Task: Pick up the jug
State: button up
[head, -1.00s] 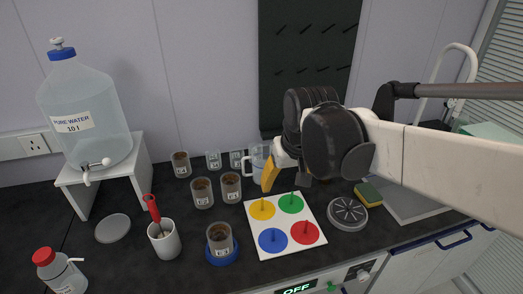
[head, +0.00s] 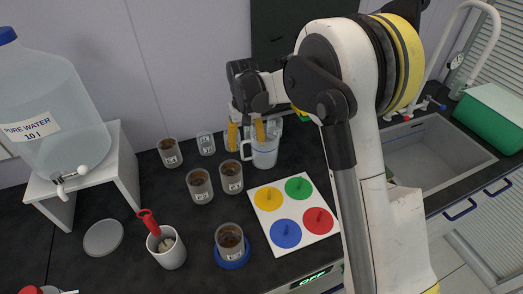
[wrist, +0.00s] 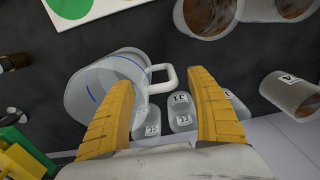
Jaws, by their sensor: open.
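The jug (head: 266,152) is clear, with a blue line and a pale handle on its left side. It stands upright on the dark worktop in the head view. My gripper (head: 246,142) is open, with two yellow fingers pointing down by the jug's handle and rim. In the wrist view the jug (wrist: 82,92) lies at the left, partly covered by the left finger. Its handle (wrist: 168,80) shows in the gap between the fingertips of my gripper (wrist: 160,78). I cannot tell whether a finger touches the jug.
Several labelled beakers, some with brown contents, stand left of the jug, including a near one (head: 231,177). A white board with coloured discs (head: 262,222) lies in front. A water tank (head: 50,115) stands on a white stand at left. A sink (head: 430,150) is at right.

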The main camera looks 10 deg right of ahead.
notch_tip(320, 180, down, 7)
jog(key=b, duration=0.2)
jog(key=shift+s+b, duration=0.1)
jog(key=shift+b, duration=0.3)
jog(key=shift+r, duration=0.1)
jog(key=shift+c, duration=0.2)
grip_shut()
